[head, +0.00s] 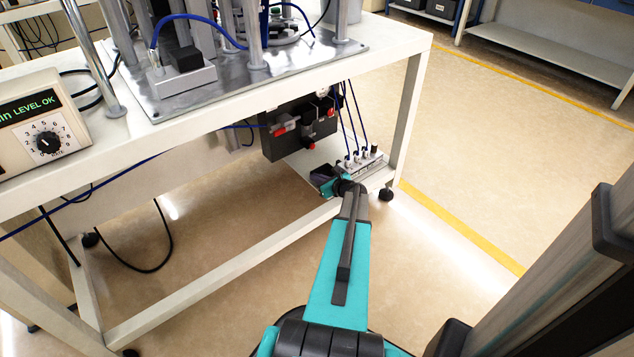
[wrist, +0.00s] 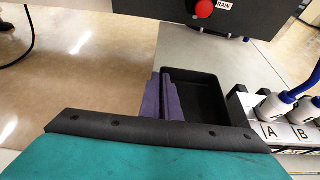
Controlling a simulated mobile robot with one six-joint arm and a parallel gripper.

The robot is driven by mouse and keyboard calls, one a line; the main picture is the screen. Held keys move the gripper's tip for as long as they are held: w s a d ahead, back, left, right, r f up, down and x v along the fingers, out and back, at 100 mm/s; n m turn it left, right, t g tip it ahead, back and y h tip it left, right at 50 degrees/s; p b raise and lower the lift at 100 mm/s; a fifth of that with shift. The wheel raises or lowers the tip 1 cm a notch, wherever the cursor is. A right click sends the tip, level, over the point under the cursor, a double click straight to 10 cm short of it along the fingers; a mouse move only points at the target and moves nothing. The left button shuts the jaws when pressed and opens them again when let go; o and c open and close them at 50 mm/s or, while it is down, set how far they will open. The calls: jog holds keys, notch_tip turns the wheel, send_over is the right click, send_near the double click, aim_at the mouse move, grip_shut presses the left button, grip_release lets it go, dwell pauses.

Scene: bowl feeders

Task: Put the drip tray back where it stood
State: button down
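The drip tray is a shallow black open tray (wrist: 208,98), seen from above in the wrist view, and it looks empty. In the head view the dark tray (head: 322,172) shows at the end of my arm, by the lower shelf of the bench. My gripper (wrist: 165,97) has purple fingers on either side of the tray's left wall and appears shut on it. In the head view my gripper (head: 328,186) is mostly hidden by my own wrist. I cannot tell whether the tray rests on the shelf or is held just above it.
The pale lower shelf (wrist: 225,50) is bare behind the tray. Open floor (wrist: 80,70) lies left.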

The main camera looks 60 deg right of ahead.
jog(key=shift+f, duration=0.5)
jog(key=shift+f, duration=0.15)
jog(key=c, duration=2)
grip_release()
jog(key=shift+r, duration=0.25)
jog(key=p+v, duration=0.2)
jog(key=v, duration=1)
jog(key=shift+p, duration=0.35)
